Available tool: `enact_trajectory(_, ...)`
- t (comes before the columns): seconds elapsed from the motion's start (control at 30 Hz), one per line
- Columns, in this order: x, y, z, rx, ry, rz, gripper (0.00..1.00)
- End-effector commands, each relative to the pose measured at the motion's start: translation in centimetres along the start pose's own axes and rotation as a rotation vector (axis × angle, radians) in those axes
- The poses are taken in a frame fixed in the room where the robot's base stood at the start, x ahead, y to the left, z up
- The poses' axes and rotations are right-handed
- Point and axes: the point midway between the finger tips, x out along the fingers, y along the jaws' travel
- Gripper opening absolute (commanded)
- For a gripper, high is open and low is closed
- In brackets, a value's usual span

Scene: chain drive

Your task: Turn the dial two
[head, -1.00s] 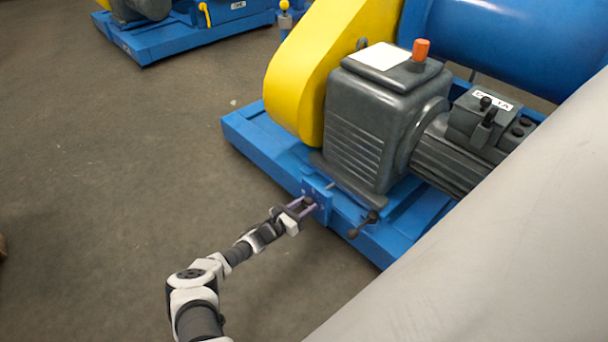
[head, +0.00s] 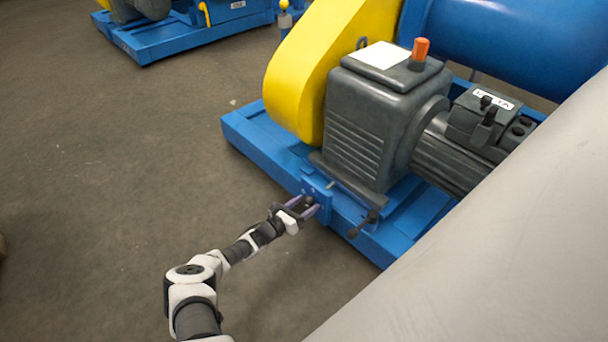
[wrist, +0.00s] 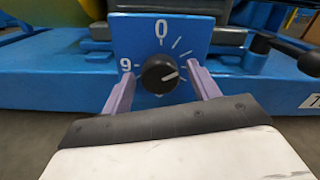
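The dial (wrist: 159,73) is a round black knob with a white pointer line on a blue plate (wrist: 193,35). The pointer points roughly right. White marks surround the knob: 0 at the top, 9 at the left, short strokes at upper right and a partly hidden mark below. My gripper (wrist: 160,70) is open, with one purple finger on each side of the knob and gaps between. The right finger hides part of the plate's right side. In the head view, my gripper (head: 306,207) is at the small blue plate (head: 316,187) on the base's front side.
The plate is on a blue machine base (head: 262,142) carrying a grey gearbox (head: 362,120) and a yellow guard (head: 325,55). A dark lever with a ball end (head: 361,225) sticks out right of the plate. Open floor (head: 120,170) lies to the left.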

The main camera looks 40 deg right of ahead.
Motion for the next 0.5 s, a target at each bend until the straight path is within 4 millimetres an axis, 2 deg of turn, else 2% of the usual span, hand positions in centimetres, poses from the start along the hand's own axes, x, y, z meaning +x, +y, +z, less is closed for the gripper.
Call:
enact_trajectory(0.27,-0.3,0.0,0.1,0.000,0.000,0.000,0.60)
enact_trajectory(0.37,-1.3,0.0,0.2,0.000,-0.001,0.001,0.60)
enact_trajectory(0.5,-4.1,0.0,0.4,0.000,0.000,0.003,0.60)
